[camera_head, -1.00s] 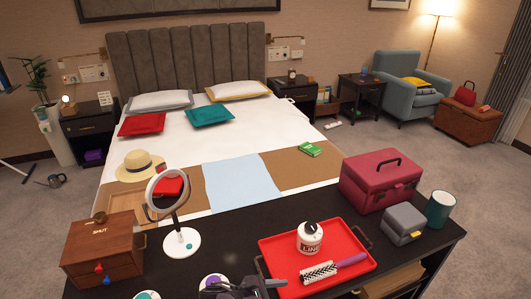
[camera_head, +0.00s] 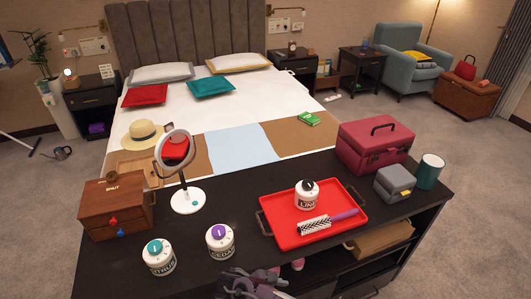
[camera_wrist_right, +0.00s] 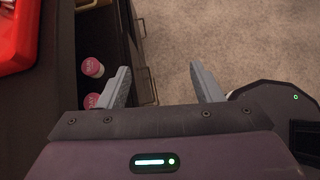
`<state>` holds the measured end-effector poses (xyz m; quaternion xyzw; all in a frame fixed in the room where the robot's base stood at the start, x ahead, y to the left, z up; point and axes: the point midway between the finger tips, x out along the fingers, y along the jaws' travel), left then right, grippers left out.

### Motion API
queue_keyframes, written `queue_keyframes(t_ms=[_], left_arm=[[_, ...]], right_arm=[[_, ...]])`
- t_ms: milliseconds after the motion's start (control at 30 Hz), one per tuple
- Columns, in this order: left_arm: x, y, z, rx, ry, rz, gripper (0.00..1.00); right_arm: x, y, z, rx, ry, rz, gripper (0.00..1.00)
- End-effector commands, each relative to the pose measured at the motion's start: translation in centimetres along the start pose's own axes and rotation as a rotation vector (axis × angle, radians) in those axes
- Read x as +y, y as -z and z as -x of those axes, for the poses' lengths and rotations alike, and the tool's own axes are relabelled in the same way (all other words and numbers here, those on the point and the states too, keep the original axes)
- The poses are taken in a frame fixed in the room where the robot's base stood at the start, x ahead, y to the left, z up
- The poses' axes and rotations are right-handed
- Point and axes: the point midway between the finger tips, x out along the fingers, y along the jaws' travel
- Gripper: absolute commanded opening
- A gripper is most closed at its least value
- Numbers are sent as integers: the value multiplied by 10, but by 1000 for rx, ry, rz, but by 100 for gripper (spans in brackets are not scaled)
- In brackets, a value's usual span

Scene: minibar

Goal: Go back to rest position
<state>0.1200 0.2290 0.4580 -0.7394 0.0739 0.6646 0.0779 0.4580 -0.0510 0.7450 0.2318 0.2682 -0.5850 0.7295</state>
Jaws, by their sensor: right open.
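My right gripper (camera_head: 262,284) shows at the bottom edge of the head view, in front of the dark table. In the right wrist view its two grey fingers (camera_wrist_right: 162,88) are apart with nothing between them, over the carpet. An open shelf space with pink-topped jars (camera_wrist_right: 92,67) is at its left. My left gripper is not in view. No object is in hand.
The black table (camera_head: 325,180) carries a red tray (camera_head: 352,215) with a jar and brush, white jars (camera_head: 220,241), a round mirror (camera_head: 187,201), a wooden box (camera_head: 116,207) and a maroon case (camera_head: 375,147). Carpet (camera_wrist_right: 215,30) lies clear beyond my right fingers.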

Motion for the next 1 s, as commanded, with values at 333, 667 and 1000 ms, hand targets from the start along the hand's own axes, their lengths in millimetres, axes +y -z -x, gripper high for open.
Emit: queue_keyframes(t_ms=[333,667,1000], left_arm=[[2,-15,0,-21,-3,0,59],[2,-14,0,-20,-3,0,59],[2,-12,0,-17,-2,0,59]], right_arm=[[-110,114,-92,466,264,-335,59],[-305,168,-215,725,592,-1162,59],[-386,141,-262,698,604,-1494,59]])
